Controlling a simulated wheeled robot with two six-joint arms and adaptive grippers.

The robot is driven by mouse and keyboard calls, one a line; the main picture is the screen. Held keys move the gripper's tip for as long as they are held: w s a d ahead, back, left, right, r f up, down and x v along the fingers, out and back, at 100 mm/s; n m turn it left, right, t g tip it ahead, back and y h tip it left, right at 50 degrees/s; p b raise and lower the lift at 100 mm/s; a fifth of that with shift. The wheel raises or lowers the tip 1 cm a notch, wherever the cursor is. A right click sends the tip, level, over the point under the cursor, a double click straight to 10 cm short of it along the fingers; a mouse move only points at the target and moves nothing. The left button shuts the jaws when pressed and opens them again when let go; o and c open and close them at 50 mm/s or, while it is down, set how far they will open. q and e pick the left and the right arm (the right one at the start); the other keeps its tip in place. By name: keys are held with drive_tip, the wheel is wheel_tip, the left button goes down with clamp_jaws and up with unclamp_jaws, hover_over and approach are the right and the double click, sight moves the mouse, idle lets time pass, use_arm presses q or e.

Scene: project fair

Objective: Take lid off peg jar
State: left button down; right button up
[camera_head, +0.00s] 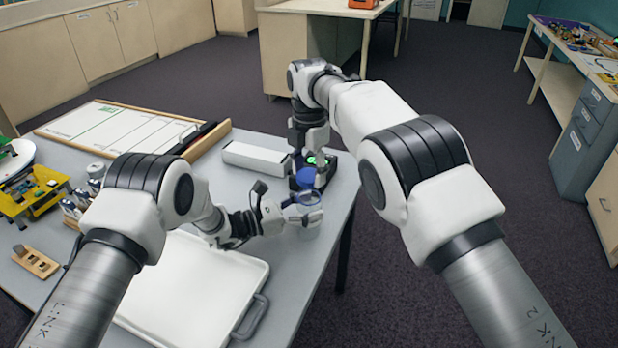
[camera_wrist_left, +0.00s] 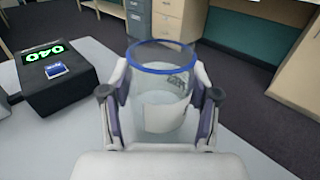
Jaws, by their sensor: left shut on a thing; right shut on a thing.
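The clear jar with a blue rim (camera_wrist_left: 160,102) stands upright between the fingers of my left gripper (camera_wrist_left: 160,105). Its mouth is open and it bears a white label; I cannot make out pegs inside. In the head view the jar (camera_head: 304,232) is near the table's right edge, with my left gripper (camera_head: 303,216) shut on it from the left. The blue lid (camera_head: 306,178) is above the jar, apart from its rim. My right gripper (camera_head: 306,168) is shut on the lid from above; its fingertips are mostly hidden.
A black box with green digits (camera_wrist_left: 58,75) stands beside the jar on the table. A long white box (camera_head: 256,159) and a framed whiteboard (camera_head: 118,126) lie farther back. A white tray (camera_head: 195,285) lies in front. Floor is free to the right.

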drive_tip(key=shift+r, duration=0.95)
use_arm(q)
drive_tip(key=shift+c, duration=1)
unclamp_jaws()
